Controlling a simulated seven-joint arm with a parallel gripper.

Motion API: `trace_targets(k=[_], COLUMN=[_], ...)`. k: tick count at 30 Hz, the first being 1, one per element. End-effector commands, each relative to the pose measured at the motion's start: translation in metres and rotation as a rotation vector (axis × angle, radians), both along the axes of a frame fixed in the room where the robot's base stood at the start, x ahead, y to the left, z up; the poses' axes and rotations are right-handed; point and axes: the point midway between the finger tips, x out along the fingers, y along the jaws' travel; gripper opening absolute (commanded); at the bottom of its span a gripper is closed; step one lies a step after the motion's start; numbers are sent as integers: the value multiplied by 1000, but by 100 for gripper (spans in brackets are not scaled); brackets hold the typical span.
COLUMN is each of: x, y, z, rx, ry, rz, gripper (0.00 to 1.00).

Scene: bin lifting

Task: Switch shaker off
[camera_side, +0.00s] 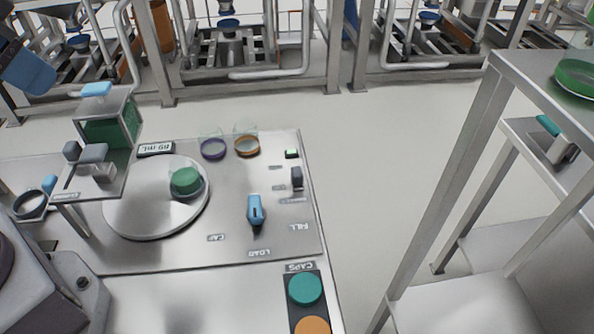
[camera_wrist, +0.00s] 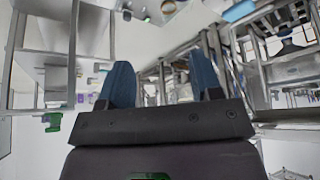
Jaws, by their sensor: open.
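I cannot tell for sure which part is the shaker. A small dark switch (camera_side: 297,178) stands near the panel's right edge, below a small green light (camera_side: 292,153). A blue knob (camera_side: 256,210) sits between the labels on the panel. My gripper (camera_wrist: 162,84) is open and empty in the wrist view, its two blue fingers well apart. In the side view, a blue part at the top left looks like a fingertip, far from the switch.
A raised steel stand (camera_side: 100,185) with small blocks is at the left, with a green box (camera_side: 108,132) behind it. Teal (camera_side: 305,288) and orange caps lie in front. A steel shelf (camera_side: 445,190) stands right.

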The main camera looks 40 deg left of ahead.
Motion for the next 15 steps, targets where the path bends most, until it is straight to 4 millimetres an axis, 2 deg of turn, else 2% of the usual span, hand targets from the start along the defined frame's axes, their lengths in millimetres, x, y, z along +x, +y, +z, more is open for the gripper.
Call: trace_targets(k=[1,4,7,15], x=[0,1,3,33], y=[0,-4,-13,-49], z=[0,-2,-14,-47], rx=[0,1,3,101], ry=[0,10,69,277], rz=[-1,-22,-65,-271], gripper=[48,25,2,0])
